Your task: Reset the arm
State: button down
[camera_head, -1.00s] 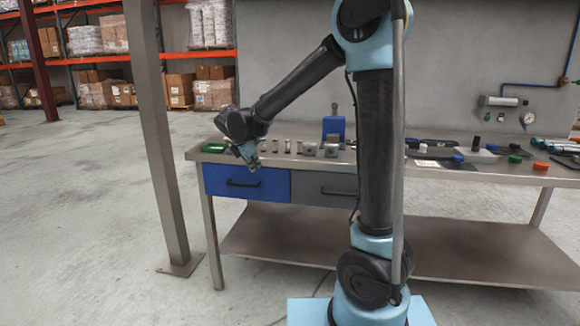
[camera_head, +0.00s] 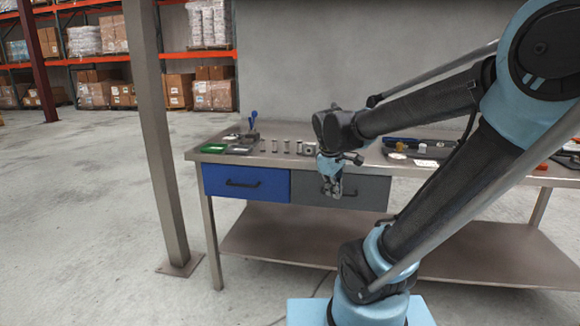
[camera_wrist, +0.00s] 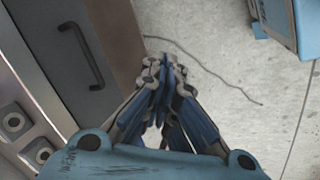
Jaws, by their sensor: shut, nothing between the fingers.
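My gripper (camera_head: 331,186) hangs pointing down in front of the grey drawer of the workbench in the head view. Its fingers are shut and hold nothing. In the wrist view the gripper's closed fingers (camera_wrist: 168,75) show over the concrete floor, beside the grey drawer front (camera_wrist: 78,50) with its dark handle. My arm reaches in from the right of the head view, bent, and hides part of the bench top.
The metal workbench (camera_head: 222,157) has a blue drawer (camera_head: 245,183) and several small metal parts on top. A green tray (camera_head: 213,148) lies at its left end. A steel post (camera_head: 153,120) stands left of the bench. Open floor (camera_head: 80,220) lies further left.

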jog(key=s+d+f+m, duration=0.2)
jog(key=s+f+m, duration=0.2)
jog(key=s, duration=0.3)
jog(key=s+d+f+m+y, duration=0.1)
jog(key=s+d+f+m, duration=0.2)
jog(key=s, duration=0.4)
jog(key=f+m, duration=0.1)
jog(key=m, duration=0.1)
jog(key=shift+f+m+g+y, duration=0.3)
jog(key=shift+f+m+g, duration=0.05)
jog(key=shift+m+g, duration=0.05)
